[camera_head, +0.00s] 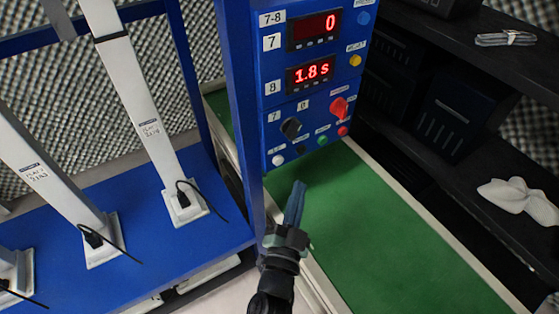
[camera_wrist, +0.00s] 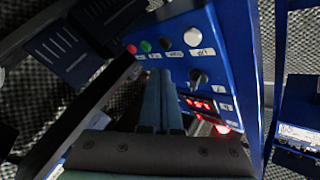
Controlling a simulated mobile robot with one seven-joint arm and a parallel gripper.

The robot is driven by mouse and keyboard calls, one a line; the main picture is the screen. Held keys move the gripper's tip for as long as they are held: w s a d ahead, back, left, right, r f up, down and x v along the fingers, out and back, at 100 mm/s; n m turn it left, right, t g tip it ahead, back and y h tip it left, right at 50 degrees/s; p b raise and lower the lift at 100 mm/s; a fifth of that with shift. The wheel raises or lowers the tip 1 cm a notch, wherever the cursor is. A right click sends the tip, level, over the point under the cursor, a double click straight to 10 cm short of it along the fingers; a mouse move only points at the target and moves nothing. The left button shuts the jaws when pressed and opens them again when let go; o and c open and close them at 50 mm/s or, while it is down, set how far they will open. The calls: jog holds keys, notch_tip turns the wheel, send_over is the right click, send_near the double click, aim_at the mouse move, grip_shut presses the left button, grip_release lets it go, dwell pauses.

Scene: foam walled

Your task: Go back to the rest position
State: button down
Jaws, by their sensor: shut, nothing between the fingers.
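My gripper (camera_head: 296,190) points up toward the lower edge of the blue control panel (camera_head: 305,100), over the green surface (camera_head: 370,220). Its blue fingers lie together with nothing between them. In the wrist view the closed fingers (camera_wrist: 160,78) stand in front of the panel's row of buttons (camera_wrist: 165,44). I cannot tell whether the fingertips touch the panel. The panel's upper display (camera_head: 317,28) reads 0 and the lower display (camera_head: 311,72) reads 1.8 s.
A blue post (camera_head: 238,110) stands left of the panel. White columns (camera_head: 130,90) with black cables stand on a blue platform (camera_head: 160,260) at left. Dark shelves (camera_head: 470,70) at right hold a white object (camera_head: 517,198) and a grey bundle (camera_head: 506,38). The green surface is clear.

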dwell(0.6)
jog(key=w+a+r+n+t+y, duration=0.2)
jog(key=r+n+y, duration=0.1)
jog(key=r, duration=1.1)
jog(key=w+a+r+n+t+y, duration=0.1)
jog(key=w+r+n+t+y, duration=0.15)
jog(key=r, duration=1.25)
jog(key=s+d+r+n+t+h, duration=0.1)
jog(key=s+d+r+n+t, duration=0.1)
jog(key=s+r, duration=0.9)
jog(key=s+d+r+n+t+h, duration=0.15)
jog(key=s+r, duration=0.55)
jog(key=r, duration=0.9)
notch_tip(320, 180, up, 20)
jog(key=w+p, duration=0.1)
jog(key=p, duration=2)
jog(key=shift+a+r+p, duration=0.2)
jog(key=shift+a+p, duration=0.2)
jog(key=shift+a, duration=0.05)
jog(key=shift+w, duration=0.1)
